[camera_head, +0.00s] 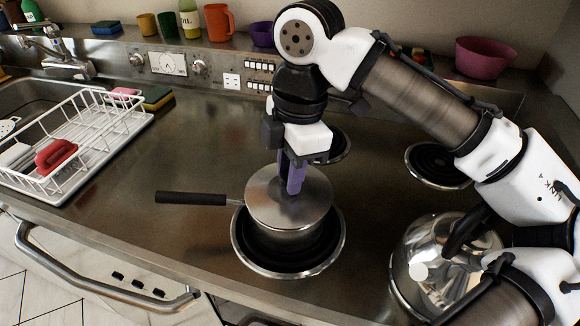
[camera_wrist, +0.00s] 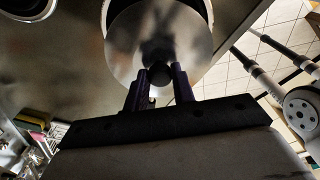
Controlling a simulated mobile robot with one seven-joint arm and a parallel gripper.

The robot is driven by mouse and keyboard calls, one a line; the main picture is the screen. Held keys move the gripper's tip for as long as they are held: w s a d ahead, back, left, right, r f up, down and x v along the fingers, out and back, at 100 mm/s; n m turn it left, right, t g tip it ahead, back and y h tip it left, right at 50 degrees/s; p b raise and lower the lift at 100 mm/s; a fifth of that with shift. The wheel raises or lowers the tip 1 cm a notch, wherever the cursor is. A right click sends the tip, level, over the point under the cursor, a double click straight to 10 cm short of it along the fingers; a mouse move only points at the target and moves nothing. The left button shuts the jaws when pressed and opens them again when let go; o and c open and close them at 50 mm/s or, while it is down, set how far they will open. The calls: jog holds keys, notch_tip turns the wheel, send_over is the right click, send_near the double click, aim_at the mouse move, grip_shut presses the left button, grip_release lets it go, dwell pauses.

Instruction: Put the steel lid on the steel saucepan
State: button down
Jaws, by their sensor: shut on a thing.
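The steel saucepan (camera_head: 288,238) stands on the front left coil, its dark handle (camera_head: 192,198) pointing left. The round steel lid (camera_head: 262,203) is over the saucepan's top and looks level; I cannot tell whether its rim is fully seated. My gripper (camera_head: 293,185) points down and is shut on the lid's knob, which its purple fingers mostly hide in the head view. In the wrist view the lid (camera_wrist: 128,45) lies beyond the fingers, with the dark knob (camera_wrist: 160,72) between the fingertips. The saucepan's inside is hidden by the lid.
A shiny kettle (camera_head: 440,262) stands on the front right coil, below my arm. A bare coil (camera_head: 437,163) lies behind it. A white dish rack (camera_head: 85,135) with a red item is at left. Cups, a bottle and bowls line the back ledge. The counter's left middle is clear.

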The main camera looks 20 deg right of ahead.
jog(key=shift+s+a+f+b, duration=0.15)
jog(key=shift+s+f+b, duration=0.05)
jog(key=shift+f, duration=0.35)
jog(key=shift+s+a+f+b, duration=0.15)
jog(key=shift+f+b, duration=0.05)
jog(key=shift+f, duration=0.3)
dwell(0.5)
jog(key=c, duration=0.6)
grip_release()
jog(key=shift+a, duration=0.1)
jog(key=shift+a+r+p, duration=0.1)
jog(key=shift+r+p, duration=0.65)
jog(key=r+p, duration=0.1)
jog(key=w+r+p, duration=0.1)
jog(key=p, duration=0.1)
jog(key=shift+r, duration=0.15)
jog(key=r+p, duration=0.1)
jog(key=p, duration=0.1)
jog(key=r+p, duration=0.1)
jog(key=shift+w+d+r, duration=0.3)
jog(key=shift+w+d, duration=0.05)
jog(key=shift+s+r, duration=0.1)
jog(key=shift+r, duration=0.1)
